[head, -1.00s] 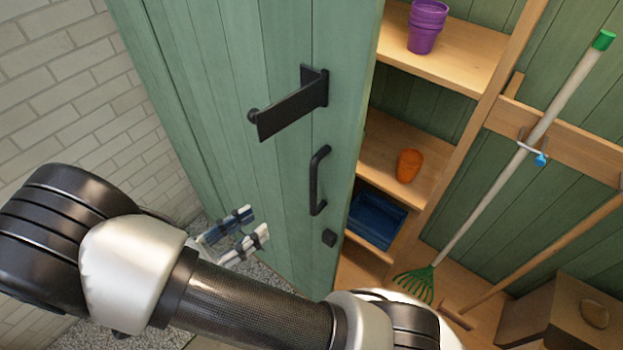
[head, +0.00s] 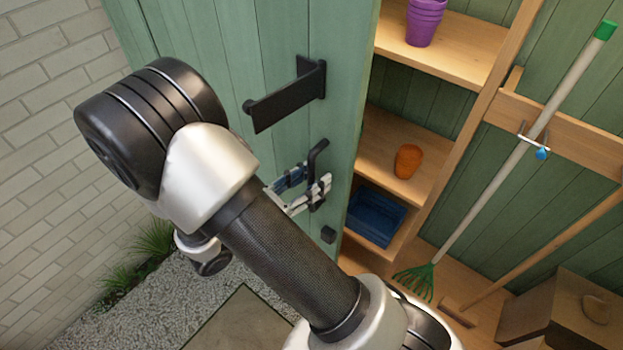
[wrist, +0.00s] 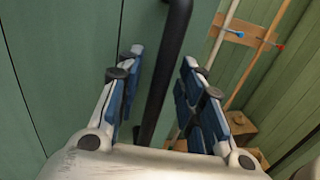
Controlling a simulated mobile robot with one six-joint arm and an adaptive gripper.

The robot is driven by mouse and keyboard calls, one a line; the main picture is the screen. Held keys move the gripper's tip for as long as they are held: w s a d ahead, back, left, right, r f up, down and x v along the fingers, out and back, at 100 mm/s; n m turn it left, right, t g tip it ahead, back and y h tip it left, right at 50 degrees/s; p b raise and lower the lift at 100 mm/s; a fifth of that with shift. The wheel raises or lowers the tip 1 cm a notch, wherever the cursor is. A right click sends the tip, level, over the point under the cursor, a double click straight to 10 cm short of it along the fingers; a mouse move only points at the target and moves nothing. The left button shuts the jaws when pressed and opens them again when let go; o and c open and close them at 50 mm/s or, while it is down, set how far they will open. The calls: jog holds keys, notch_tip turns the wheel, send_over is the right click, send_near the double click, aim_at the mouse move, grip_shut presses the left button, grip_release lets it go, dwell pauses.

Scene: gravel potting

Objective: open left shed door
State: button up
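The green left shed door (head: 345,95) stands partly open, with shelves visible beyond its right edge. Its black bar handle (head: 316,160) is on the outer face, below a black bracket. My gripper (head: 314,180) is at the handle in the head view, its blue-padded fingers beside the bar's lower part. In the wrist view, the handle (wrist: 170,60) runs between the two spread fingers of my gripper (wrist: 160,62). Gaps show on both sides of the bar, so the fingers are open around it. My arm hides the door's lower left part.
The black bracket (head: 286,98) juts out above the handle. Inside are a purple pot (head: 424,22), an orange pot (head: 407,161) and a blue bin (head: 376,216) on shelves. A green rake (head: 416,281) leans at the right. A brick wall (head: 40,130) stands left; gravel (head: 120,310) lies below.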

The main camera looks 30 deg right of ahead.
jog(key=shift+d, duration=0.1)
jog(key=shift+c, duration=0.5)
grip_shut()
